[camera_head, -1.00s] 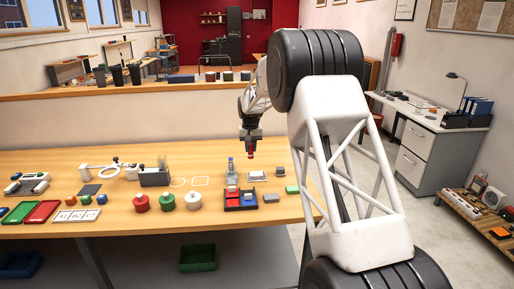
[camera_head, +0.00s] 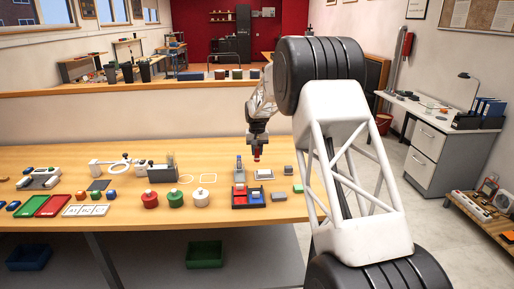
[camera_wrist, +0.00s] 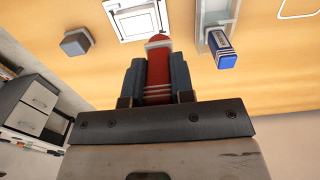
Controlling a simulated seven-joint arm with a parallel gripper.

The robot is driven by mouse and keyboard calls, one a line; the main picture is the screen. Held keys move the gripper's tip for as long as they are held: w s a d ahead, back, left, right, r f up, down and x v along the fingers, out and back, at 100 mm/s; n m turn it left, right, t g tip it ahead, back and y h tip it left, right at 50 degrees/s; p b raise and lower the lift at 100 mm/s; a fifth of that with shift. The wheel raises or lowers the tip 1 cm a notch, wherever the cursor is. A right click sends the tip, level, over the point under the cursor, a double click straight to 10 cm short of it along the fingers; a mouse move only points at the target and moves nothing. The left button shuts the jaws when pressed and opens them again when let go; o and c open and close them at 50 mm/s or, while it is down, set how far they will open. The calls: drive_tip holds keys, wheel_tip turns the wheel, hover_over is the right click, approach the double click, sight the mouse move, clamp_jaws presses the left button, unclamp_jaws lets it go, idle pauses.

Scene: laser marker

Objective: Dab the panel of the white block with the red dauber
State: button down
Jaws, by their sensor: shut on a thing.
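My gripper (camera_head: 257,147) is shut on the red dauber (camera_head: 257,157), which hangs above the table. In the wrist view the dauber (camera_wrist: 158,75) sits between the two fingers of my gripper (camera_wrist: 157,63). The white block (camera_head: 265,174) lies flat on the table, below the dauber and slightly to its right in the head view. In the wrist view the white block (camera_wrist: 122,27) shows its outlined square panel, and the dauber's end overlaps its lower right corner. The dauber appears apart from the block; the exact gap is hard to tell.
A blue-ended item on a grey holder (camera_wrist: 222,48) stands close beside the white block. A small grey block (camera_wrist: 76,42) lies on its other side. Red (camera_head: 150,200), green and white knobbed pots stand left.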

sight(258, 157)
wheel_tip(258, 157, down, 5)
drive_tip(key=shift+r, duration=0.1)
drive_tip(key=shift+d+f, duration=0.2)
drive_tip(key=shift+f, duration=0.15)
drive_tip(key=shift+d+f, duration=0.1)
drive_tip(key=shift+d, duration=3.2)
drive_tip(key=shift+a, duration=3.6)
drive_tip(key=shift+d+r, duration=0.1)
drive_tip(key=shift+r, duration=3.95)
drive_tip(key=shift+a, duration=0.2)
